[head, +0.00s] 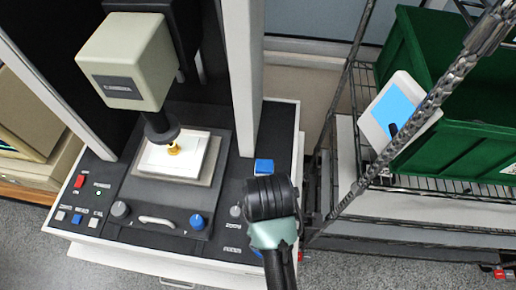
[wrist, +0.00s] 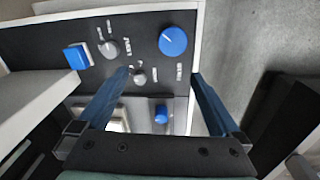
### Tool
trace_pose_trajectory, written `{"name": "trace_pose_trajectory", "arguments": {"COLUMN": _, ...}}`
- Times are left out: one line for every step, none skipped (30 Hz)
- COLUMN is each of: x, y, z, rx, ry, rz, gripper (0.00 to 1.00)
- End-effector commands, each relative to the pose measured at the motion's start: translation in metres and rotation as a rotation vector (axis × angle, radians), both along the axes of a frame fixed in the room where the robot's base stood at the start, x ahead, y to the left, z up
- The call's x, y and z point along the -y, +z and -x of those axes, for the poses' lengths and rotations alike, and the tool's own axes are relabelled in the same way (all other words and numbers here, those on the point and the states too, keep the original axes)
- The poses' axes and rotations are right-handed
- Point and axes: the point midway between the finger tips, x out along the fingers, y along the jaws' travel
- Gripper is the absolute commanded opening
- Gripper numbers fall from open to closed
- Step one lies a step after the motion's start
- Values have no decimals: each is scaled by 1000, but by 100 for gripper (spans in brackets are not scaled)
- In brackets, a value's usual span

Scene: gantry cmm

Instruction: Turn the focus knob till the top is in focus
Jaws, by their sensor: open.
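A large blue round knob (wrist: 172,40) with a white pointer line sits on the dark control panel in the wrist view; my arm mostly hides it in the head view. A larger grey knob (wrist: 108,48) and a small grey knob (wrist: 140,77) are on the same panel. Their labels are too small to read, so I cannot tell which is the focus knob. My gripper (wrist: 160,74) is open and empty above the panel, its fingers spread wide. A brass part (head: 174,148) stands on the white plate under the lens (head: 160,128).
A blue square button (head: 263,166) and a blue stage knob (head: 197,222) are nearby. A white column (head: 243,70) rises behind the panel.

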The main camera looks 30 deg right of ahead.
Motion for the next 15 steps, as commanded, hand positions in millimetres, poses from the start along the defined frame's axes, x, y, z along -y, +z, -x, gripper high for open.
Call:
{"name": "trace_pose_trajectory", "arguments": {"x": 0, "y": -4, "z": 13, "rx": -47, "ry": 18, "rz": -8, "gripper": 100}}
{"name": "trace_pose_trajectory", "arguments": {"x": 0, "y": -7, "z": 18, "rx": -65, "ry": 25, "rz": -12, "gripper": 100}}
{"name": "trace_pose_trajectory", "arguments": {"x": 0, "y": -10, "z": 21, "rx": -80, "ry": 31, "rz": -16, "gripper": 100}}
{"name": "trace_pose_trajectory", "arguments": {"x": 0, "y": -13, "z": 23, "rx": -86, "ry": 34, "rz": -17, "gripper": 100}}
{"name": "trace_pose_trajectory", "arguments": {"x": 0, "y": -16, "z": 24, "rx": -89, "ry": 36, "rz": -18, "gripper": 100}}
{"name": "trace_pose_trajectory", "arguments": {"x": 0, "y": -21, "z": 24, "rx": -88, "ry": 36, "rz": -17, "gripper": 100}}
{"name": "trace_pose_trajectory", "arguments": {"x": 0, "y": -25, "z": 23, "rx": -87, "ry": 36, "rz": -17, "gripper": 100}}
{"name": "trace_pose_trajectory", "arguments": {"x": 0, "y": -30, "z": 23, "rx": -86, "ry": 35, "rz": -17, "gripper": 100}}
{"name": "trace_pose_trajectory", "arguments": {"x": 0, "y": -38, "z": 23, "rx": -86, "ry": 35, "rz": -17, "gripper": 100}}
{"name": "trace_pose_trajectory", "arguments": {"x": 0, "y": -44, "z": 23, "rx": -86, "ry": 35, "rz": -16, "gripper": 100}}
{"name": "trace_pose_trajectory", "arguments": {"x": 0, "y": -44, "z": 24, "rx": -89, "ry": 35, "rz": -17, "gripper": 100}}
{"name": "trace_pose_trajectory", "arguments": {"x": 0, "y": -52, "z": 24, "rx": -91, "ry": 35, "rz": -17, "gripper": 100}}
{"name": "trace_pose_trajectory", "arguments": {"x": 0, "y": -58, "z": 24, "rx": -89, "ry": 34, "rz": -17, "gripper": 100}}
{"name": "trace_pose_trajectory", "arguments": {"x": 0, "y": -65, "z": 24, "rx": -89, "ry": 34, "rz": -17, "gripper": 100}}
{"name": "trace_pose_trajectory", "arguments": {"x": 0, "y": -74, "z": 24, "rx": -88, "ry": 34, "rz": -17, "gripper": 100}}
